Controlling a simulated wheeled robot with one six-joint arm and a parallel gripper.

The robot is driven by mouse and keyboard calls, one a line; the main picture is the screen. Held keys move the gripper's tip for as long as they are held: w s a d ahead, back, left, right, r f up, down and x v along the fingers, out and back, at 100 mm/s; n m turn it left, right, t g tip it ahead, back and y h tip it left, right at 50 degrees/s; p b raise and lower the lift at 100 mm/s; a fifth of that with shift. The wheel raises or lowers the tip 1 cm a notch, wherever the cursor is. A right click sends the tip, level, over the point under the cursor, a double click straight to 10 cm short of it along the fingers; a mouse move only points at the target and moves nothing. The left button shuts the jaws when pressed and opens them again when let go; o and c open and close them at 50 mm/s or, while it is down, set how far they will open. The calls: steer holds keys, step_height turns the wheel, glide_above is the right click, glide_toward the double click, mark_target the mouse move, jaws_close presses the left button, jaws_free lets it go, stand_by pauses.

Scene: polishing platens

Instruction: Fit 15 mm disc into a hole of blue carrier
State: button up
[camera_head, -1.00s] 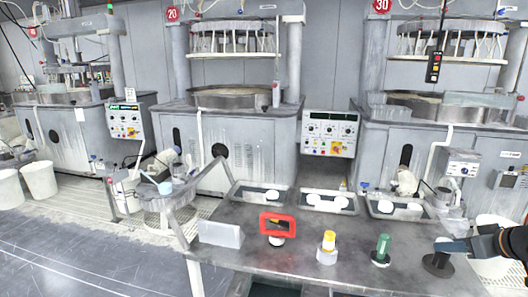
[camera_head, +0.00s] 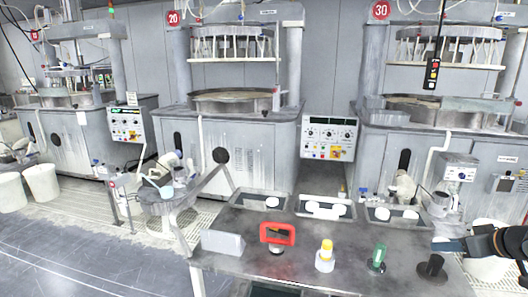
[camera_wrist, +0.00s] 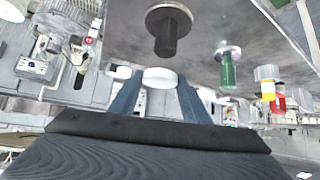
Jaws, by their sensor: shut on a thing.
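My gripper (camera_wrist: 158,88), with blue fingers, is shut on a white round disc (camera_wrist: 160,77) in the wrist view. In the head view my gripper (camera_head: 440,243) is at the right, over the table's right end, near the black-handled tool (camera_head: 433,268). That tool also shows beyond the fingers in the wrist view (camera_wrist: 167,32). The disc's size cannot be read. I cannot make out a blue carrier in either view. Grey trays (camera_head: 300,212) with white round pieces stand along the table's back edge.
On the grey table (camera_head: 300,272) stand a grey block (camera_head: 222,242), a red frame (camera_head: 278,234), a yellow-topped white bottle (camera_head: 325,258) and a green-handled tool (camera_head: 378,258). Large polishing machines (camera_head: 235,140) stand behind. Floor at left is open.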

steer(key=shift+r+p, duration=1.6)
steer(key=shift+p, duration=0.2)
